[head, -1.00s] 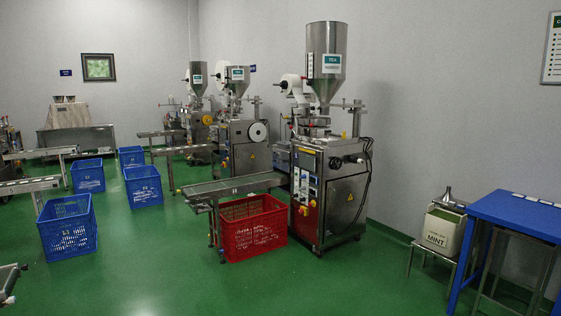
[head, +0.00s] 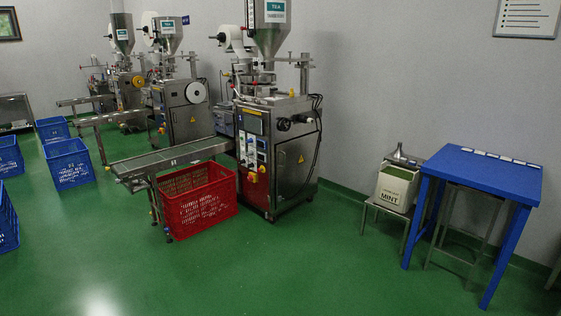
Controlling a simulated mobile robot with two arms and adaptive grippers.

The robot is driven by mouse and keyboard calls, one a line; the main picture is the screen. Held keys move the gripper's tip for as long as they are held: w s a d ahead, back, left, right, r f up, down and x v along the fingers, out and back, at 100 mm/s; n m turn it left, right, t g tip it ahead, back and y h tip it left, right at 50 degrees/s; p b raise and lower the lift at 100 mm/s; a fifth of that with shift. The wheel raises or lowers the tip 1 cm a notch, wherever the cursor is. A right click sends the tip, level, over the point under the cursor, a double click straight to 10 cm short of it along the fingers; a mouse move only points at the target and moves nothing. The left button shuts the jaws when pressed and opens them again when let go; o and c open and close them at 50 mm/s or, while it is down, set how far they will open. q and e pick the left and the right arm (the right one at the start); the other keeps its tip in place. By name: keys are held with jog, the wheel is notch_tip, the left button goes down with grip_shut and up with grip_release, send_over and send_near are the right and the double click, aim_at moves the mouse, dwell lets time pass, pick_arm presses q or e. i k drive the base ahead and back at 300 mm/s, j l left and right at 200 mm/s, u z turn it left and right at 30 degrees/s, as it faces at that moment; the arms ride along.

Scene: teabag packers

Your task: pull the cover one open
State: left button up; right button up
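The nearest teabag packing machine (head: 285,150) stands in the middle of the head view, with a steel hopper labelled TEA (head: 272,25) on top. Its front has a control panel (head: 252,155) with knobs and buttons. A steel side panel with a yellow warning sign (head: 300,159) faces right and looks closed. I cannot tell which part is the cover named in the task. Neither of my grippers is in view.
A conveyor (head: 175,156) reaches left from the machine over a red crate (head: 205,210). Blue crates (head: 68,165) stand at left. A blue table (head: 485,178) and a MINT tin (head: 393,190) on a stool are at right. The green floor (head: 270,270) in front is clear.

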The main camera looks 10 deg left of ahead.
aim_at(223, 121)
jog(key=i+j+u, duration=0.3)
jog(key=i, duration=0.75)
jog(key=i+u, duration=0.3)
jog(key=i, duration=2.95)
